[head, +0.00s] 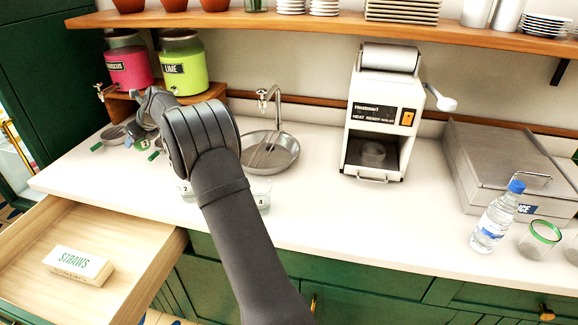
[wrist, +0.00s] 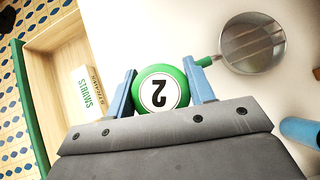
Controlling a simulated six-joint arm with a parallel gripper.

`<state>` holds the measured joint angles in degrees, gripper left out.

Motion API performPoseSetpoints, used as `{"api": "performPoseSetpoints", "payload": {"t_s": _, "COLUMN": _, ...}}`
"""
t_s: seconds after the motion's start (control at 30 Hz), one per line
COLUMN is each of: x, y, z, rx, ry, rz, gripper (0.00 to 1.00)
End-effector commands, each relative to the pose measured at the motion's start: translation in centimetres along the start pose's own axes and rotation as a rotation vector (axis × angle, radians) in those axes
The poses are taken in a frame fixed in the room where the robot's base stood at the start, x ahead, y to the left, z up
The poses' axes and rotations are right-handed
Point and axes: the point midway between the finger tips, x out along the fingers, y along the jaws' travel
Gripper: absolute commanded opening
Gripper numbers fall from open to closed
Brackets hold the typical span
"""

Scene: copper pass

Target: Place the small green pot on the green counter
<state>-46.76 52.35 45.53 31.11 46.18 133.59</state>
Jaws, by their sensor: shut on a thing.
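My gripper (wrist: 160,78) has blue fingers and is shut on a small round green thing (wrist: 162,103) with a white disc and a black "2", upside down in the wrist view. I take it for the small green pot; only its round face shows. The counter (head: 315,205) has a white top and green cabinet fronts (head: 360,268). In the wrist view a metal pan (wrist: 252,43) with a green handle lies right of the held thing.
An open drawer (head: 150,250) with a straws box (head: 78,265) juts out at front left. Pink (head: 128,68) and lime (head: 183,68) dispensers stand behind. A numbered glass (head: 260,192) is beside my arm. Sink (head: 270,152), machine (head: 380,115) and bottle (head: 497,217) are right; the counter's middle front is clear.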

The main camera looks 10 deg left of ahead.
Motion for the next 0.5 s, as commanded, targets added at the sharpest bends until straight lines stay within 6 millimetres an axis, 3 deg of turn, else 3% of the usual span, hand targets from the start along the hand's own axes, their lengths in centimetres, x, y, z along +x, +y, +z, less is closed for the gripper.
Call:
{"api": "performPoseSetpoints", "payload": {"t_s": 0.27, "x": 0.4, "y": 0.3, "z": -0.1, "rx": -0.002, "ry": -0.001, "rz": 0.001, "gripper": 0.19}}
{"api": "performPoseSetpoints", "payload": {"t_s": 0.37, "x": 1.7, "y": 1.1, "z": 0.1, "rx": -0.005, "ry": 0.0, "rz": 0.003, "gripper": 0.19}}
{"api": "performPoseSetpoints", "payload": {"t_s": 0.5, "x": 4.8, "y": 3.1, "z": 0.4, "rx": -0.005, "ry": 0.001, "rz": 0.005, "gripper": 0.19}}
